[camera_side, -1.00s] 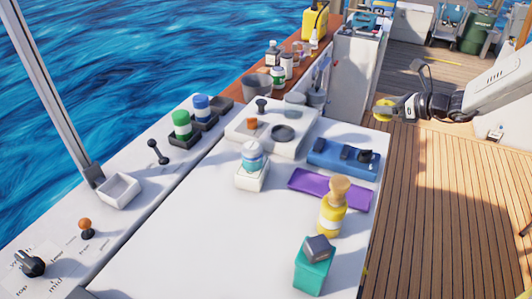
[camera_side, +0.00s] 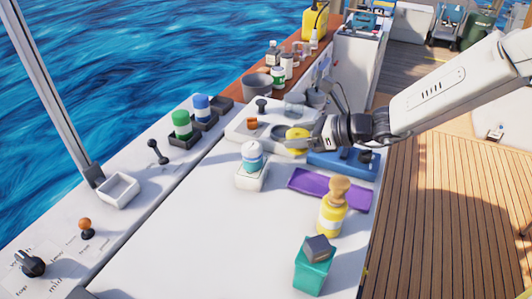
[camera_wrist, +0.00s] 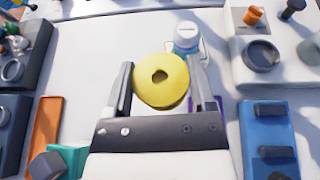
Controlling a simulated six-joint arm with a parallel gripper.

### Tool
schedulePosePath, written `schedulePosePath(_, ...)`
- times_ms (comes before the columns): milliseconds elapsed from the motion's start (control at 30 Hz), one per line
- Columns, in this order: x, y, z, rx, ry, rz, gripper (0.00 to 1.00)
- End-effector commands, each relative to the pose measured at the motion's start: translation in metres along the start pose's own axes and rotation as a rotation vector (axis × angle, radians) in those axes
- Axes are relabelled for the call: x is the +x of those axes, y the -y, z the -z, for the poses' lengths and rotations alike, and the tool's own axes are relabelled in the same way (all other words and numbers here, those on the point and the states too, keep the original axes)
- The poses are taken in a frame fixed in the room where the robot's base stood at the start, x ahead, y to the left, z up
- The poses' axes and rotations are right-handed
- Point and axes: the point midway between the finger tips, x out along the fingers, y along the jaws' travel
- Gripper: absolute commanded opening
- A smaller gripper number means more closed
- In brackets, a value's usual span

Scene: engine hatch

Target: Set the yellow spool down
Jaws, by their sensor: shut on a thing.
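The yellow spool (camera_side: 297,140) is a round yellow piece with a hole in its middle. My gripper (camera_side: 303,144) is shut on it and holds it over the far part of the white hatch top, beside the white raised panel (camera_side: 250,126). In the wrist view the spool (camera_wrist: 161,80) sits between the two fingers of my gripper (camera_wrist: 162,88), its hole facing the camera. From the side view I cannot tell how high it is above the surface below.
A white bottle with a blue band (camera_side: 252,156) stands in a white holder nearby. A blue block (camera_side: 340,163) and a purple tray (camera_side: 325,189) lie to the right. A yellow bottle (camera_side: 331,220) and a teal box (camera_side: 313,278) stand nearer. The near-left hatch top is bare.

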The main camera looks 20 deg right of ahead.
Motion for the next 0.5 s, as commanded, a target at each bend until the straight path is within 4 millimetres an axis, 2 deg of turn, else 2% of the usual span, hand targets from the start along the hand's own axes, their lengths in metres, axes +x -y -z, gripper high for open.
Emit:
schedulePosePath(33, 0.007, -0.018, -0.003, -0.011, 0.000, -0.027, 0.13)
schedulePosePath(300, 0.031, -0.102, -0.013, -0.056, -0.001, -0.141, 0.13)
schedulePosePath(500, 0.039, -0.151, -0.015, -0.083, -0.005, -0.207, 0.13)
